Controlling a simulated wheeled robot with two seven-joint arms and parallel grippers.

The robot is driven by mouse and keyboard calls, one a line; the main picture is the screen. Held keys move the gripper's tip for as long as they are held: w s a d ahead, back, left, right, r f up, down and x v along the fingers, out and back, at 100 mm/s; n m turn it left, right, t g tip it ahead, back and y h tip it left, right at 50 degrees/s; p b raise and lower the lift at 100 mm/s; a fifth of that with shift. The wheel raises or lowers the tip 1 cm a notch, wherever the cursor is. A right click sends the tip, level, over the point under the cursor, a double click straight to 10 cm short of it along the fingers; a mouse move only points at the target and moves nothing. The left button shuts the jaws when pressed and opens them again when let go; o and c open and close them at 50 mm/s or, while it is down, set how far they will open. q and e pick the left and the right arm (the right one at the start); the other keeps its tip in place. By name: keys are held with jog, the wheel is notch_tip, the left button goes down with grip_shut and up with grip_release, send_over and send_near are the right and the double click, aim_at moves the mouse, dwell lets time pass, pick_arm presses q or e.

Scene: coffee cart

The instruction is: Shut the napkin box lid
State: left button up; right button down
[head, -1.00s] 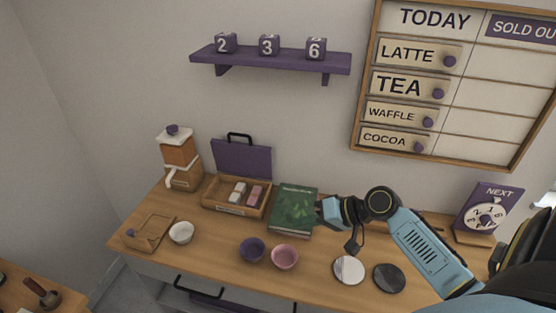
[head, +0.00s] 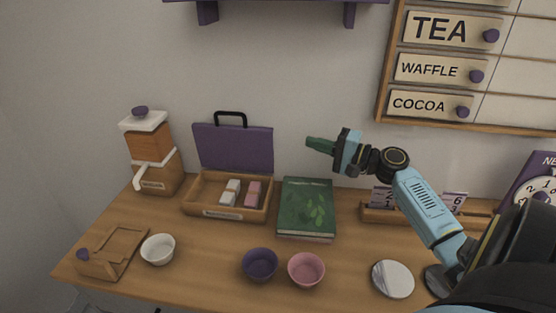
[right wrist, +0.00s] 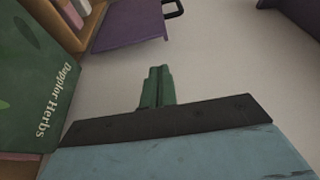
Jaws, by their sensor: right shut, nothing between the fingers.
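The napkin box (head: 228,208) is a wooden tray on the counter with white and pink napkin bundles inside. Its purple lid (head: 234,148) stands open and upright at the back, with a black handle (head: 230,117) on its top edge. My right gripper (head: 310,143) is shut and empty, its green fingers together, in the air to the right of the lid and above the green book. In the right wrist view the lid (right wrist: 122,30) and its handle show at the top, beyond the fingers (right wrist: 158,85). My left gripper is not in view.
The green book (head: 306,207) lies right of the box. A grinder (head: 152,155) stands to its left. A white bowl (head: 158,249), a purple bowl (head: 260,264) and a pink bowl (head: 306,269) are in front. The air between gripper and lid is clear.

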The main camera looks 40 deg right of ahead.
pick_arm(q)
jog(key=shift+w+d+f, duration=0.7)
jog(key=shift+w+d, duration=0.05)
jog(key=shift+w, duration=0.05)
pick_arm(e)
jog(key=f+x, duration=0.2)
jog(key=x, duration=0.8)
jog(key=shift+a, duration=0.1)
